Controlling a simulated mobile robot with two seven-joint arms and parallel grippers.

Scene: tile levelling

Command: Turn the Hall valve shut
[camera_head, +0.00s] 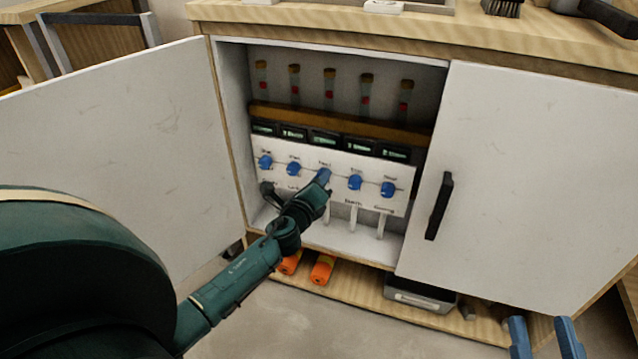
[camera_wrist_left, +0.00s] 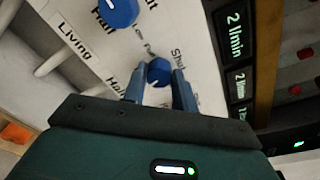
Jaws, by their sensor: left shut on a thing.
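The Hall valve is a blue knob (camera_wrist_left: 158,70) on a white panel (camera_head: 310,194), the middle one in a row inside an open cabinet. In the left wrist view the label reading "Hall" is beside it, and "Shut" is printed on its other side. My left gripper (camera_wrist_left: 159,88) is closed with a finger on each side of this knob. In the head view the left gripper (camera_head: 322,180) reaches the panel's middle and mostly hides the knob. My right gripper (camera_head: 545,338) shows at the lower right edge, its two blue fingers apart and nothing between them.
Other blue knobs (camera_head: 355,182) flank it closely. Small displays (camera_head: 325,138) and red-marked tubes (camera_head: 329,80) are above; white pipes (camera_head: 353,217) are below. Orange cylinders (camera_head: 322,268) lie on the bottom shelf.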

